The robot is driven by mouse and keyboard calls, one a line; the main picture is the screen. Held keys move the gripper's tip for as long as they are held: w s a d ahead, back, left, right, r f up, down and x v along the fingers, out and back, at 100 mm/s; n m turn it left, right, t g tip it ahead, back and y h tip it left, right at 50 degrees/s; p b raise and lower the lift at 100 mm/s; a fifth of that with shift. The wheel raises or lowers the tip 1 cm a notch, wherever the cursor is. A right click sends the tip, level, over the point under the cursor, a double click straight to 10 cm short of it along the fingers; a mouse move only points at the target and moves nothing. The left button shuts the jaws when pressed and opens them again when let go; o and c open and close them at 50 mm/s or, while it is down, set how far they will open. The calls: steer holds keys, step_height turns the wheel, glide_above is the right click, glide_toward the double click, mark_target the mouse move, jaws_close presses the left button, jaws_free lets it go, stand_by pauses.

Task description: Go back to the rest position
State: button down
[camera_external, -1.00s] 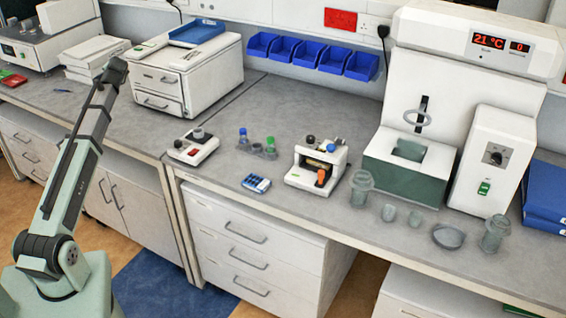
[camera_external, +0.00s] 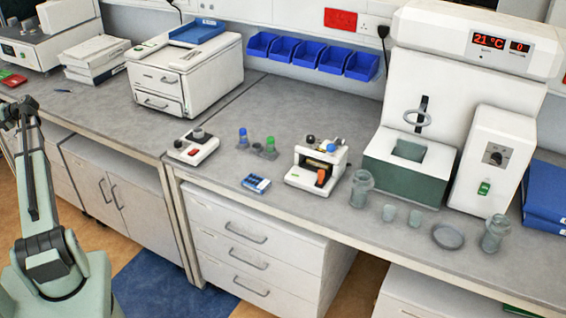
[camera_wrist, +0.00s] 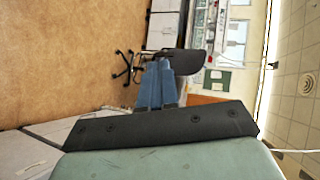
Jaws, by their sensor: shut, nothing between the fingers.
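My arm stands at the left of the external view, its upper links raised nearly upright in front of the bench. Its dark upper end is at the left edge there, and I cannot make out the fingers in that view. In the wrist view my gripper (camera_wrist: 158,64) shows as two blue-grey fingers close together beyond a dark bar. They are shut and hold nothing. The gripper points away from the bench-top items, towards the room.
The bench (camera_external: 95,108) carries a white drawer unit (camera_external: 190,85), a small white device (camera_external: 193,148), bottles, a press-like device (camera_external: 317,165) and glassware, all apart from my arm. An office chair (camera_wrist: 186,62) stands farther off in the wrist view.

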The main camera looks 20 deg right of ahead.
steer(key=s+a+f+n+g, duration=0.2)
steer(key=s+a+f+g, duration=0.4)
steer(key=s+a, duration=0.5)
steer(key=s+d+f+m+t+h, duration=0.15)
steer(key=d+f, duration=0.35)
steer(key=f, duration=0.6)
steer(key=d+f+h, duration=0.2)
steer(key=d+f, duration=0.3)
steer(key=f, duration=0.6)
steer(key=s+d+f+m+t+h, duration=0.15)
steer(key=d+f, duration=0.35)
steer(key=f, duration=0.5)
steer(key=s+d+f+g+h, duration=0.1)
steer(key=s+d+f+h, duration=0.1)
steer(key=s+d+f, duration=0.45)
steer(key=s+d+f+g+h, duration=0.1)
steer(key=s+d+f+h, duration=0.25)
steer(key=d+f, duration=0.55)
steer(key=s+d+f+g+h, duration=0.1)
steer(key=s+d+f, duration=0.3)
steer(key=s, duration=0.2)
steer(key=s+d+f+g+h, duration=0.1)
steer(key=s+d+f, duration=0.3)
steer(key=s, duration=0.3)
steer(key=s+d+f+n+g+h, duration=0.1)
steer(key=s+d+f+h, duration=0.1)
steer(key=s+d+f, duration=0.2)
steer(key=s, duration=0.2)
steer(key=shift+s+d, duration=0.3)
steer(key=shift+d, duration=0.05)
